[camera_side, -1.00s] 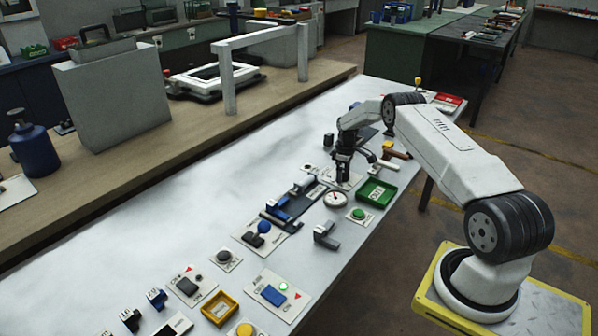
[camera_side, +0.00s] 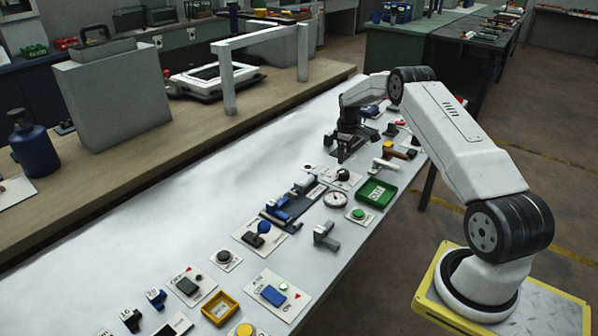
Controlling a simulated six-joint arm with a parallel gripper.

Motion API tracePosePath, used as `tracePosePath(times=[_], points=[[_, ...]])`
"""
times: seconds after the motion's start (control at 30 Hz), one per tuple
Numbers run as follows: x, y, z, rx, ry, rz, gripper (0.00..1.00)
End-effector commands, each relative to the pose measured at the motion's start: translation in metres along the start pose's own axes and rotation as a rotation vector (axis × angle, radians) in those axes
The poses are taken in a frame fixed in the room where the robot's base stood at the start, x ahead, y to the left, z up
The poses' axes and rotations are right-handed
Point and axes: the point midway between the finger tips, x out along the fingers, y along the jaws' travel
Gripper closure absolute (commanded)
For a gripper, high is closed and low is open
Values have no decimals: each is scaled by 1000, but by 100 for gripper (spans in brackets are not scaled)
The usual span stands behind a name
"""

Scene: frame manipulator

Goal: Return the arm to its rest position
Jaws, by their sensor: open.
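My gripper (camera_side: 346,148) hangs from my white arm over the far half of the grey-white table (camera_side: 190,190). Its dark fingers point down and are spread apart. I see nothing between them. It is just behind a small white plate with a black knob (camera_side: 342,175). Whether the fingertips touch the table is too small to tell.
Near my gripper are a round white gauge (camera_side: 335,199), a green tray (camera_side: 376,192) and a white-handled lever (camera_side: 386,163). Switch plates, blue parts and a yellow tray (camera_side: 220,308) line the near side. A white frame (camera_side: 228,80) stands behind. The table's left strip is clear.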

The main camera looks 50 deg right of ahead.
Motion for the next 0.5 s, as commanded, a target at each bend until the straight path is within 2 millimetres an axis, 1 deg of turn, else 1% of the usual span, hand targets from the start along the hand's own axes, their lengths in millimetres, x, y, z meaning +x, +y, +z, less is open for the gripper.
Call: tracePosePath(times=[0.33,0.5], points=[[-1,-1,-1,0,0,1,0],[-8,-12,-8,2,5,6,0]])
